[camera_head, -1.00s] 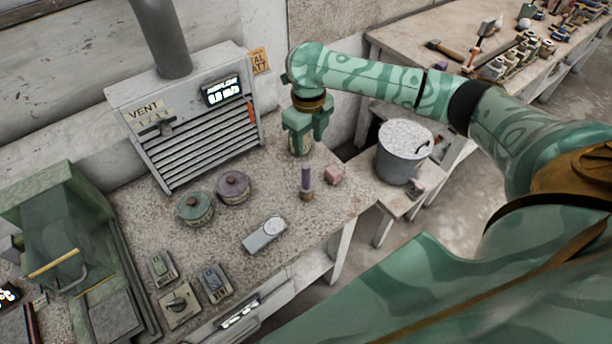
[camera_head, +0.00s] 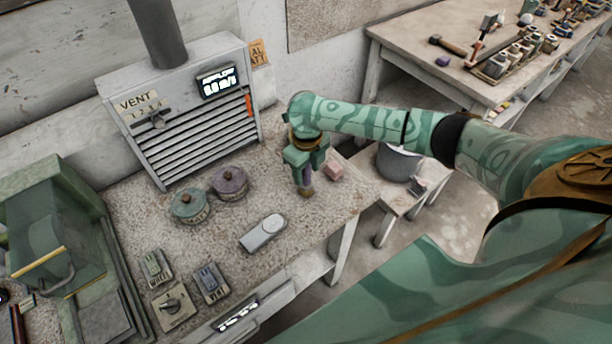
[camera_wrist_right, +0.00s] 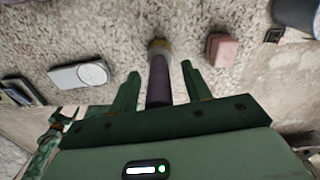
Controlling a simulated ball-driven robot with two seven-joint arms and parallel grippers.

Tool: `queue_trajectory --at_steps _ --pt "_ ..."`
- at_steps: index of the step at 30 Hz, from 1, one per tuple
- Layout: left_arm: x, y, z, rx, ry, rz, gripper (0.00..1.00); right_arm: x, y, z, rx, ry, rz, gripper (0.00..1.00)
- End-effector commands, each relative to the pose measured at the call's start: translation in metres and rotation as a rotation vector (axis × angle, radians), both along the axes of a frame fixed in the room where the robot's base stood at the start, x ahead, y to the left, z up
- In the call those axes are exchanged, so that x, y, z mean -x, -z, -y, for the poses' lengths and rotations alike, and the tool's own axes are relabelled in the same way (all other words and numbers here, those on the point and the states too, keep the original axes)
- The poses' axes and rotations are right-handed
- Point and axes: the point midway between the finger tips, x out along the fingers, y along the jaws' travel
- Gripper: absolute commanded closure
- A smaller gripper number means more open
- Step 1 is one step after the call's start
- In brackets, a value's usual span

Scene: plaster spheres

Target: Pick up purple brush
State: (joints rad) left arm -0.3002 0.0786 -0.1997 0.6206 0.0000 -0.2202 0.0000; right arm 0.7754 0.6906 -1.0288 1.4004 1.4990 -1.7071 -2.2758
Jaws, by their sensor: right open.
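The purple brush (camera_head: 306,190) stands on the speckled worktop, mostly hidden by my right gripper in the head view; its tan lower end shows below the fingers. My right gripper (camera_head: 304,182) is open above and around it. In the right wrist view the purple handle (camera_wrist_right: 159,82) lies between the two open green fingers of the right gripper (camera_wrist_right: 160,85), with a gap on both sides. The brush's brownish end (camera_wrist_right: 159,46) points away from the palm.
A pink block (camera_head: 333,171) sits close to the right of the brush. A grey device with a round dial (camera_head: 263,233) lies in front, to the left. Two lidded pots, teal (camera_head: 189,206) and purple (camera_head: 230,183), stand further left. A metal pot (camera_head: 397,163) stands on a stool beyond the worktop edge.

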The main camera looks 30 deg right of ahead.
Motion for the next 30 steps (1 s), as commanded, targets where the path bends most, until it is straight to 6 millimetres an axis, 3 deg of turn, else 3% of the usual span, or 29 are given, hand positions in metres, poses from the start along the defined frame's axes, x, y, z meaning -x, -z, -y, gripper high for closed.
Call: queue_trajectory --at_steps 2,7,20,25,30 --pt "0.000 -0.001 0.000 0.000 0.000 0.000 0.24 0.000 -0.001 0.000 0.000 0.000 0.001 0.55" --pt "0.000 -0.001 -0.001 -0.001 0.000 0.000 0.24 0.000 -0.001 0.000 0.000 0.000 0.001 1.00" --pt "-0.001 -0.004 -0.001 -0.002 0.000 0.002 0.24 -0.001 -0.011 0.000 -0.001 0.001 0.003 1.00" --pt "-0.002 -0.014 -0.001 -0.002 0.001 0.005 0.24 -0.001 -0.039 -0.001 -0.001 0.000 0.003 1.00" --pt "-0.004 -0.034 -0.001 -0.002 0.001 0.010 0.24 0.017 -0.081 -0.030 -0.002 -0.006 0.006 1.00"
